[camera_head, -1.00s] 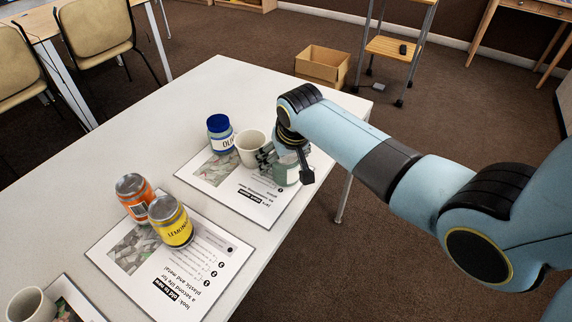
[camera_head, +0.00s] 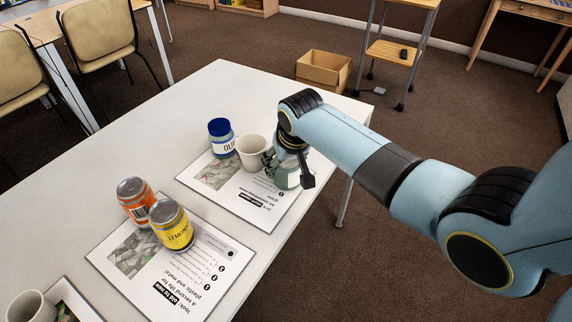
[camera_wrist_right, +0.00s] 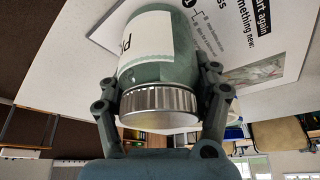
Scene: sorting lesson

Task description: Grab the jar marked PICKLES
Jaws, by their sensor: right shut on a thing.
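A greenish glass jar (camera_head: 287,180) with a pale label and a silver lid is at the far right part of the table, mostly behind my right gripper. In the right wrist view the jar (camera_wrist_right: 160,66) fills the middle; its label turns partly away and only a first letter like P shows. My right gripper (camera_head: 291,168) is shut on it, with a finger on either side near the lid. Whether the jar touches the mat is hard to tell. My left gripper is out of view.
An orange can (camera_head: 136,200) and a yellow can (camera_head: 172,226) stand nearer. Another mug (camera_head: 30,306) is bottom left. The table's right edge is close to the jar.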

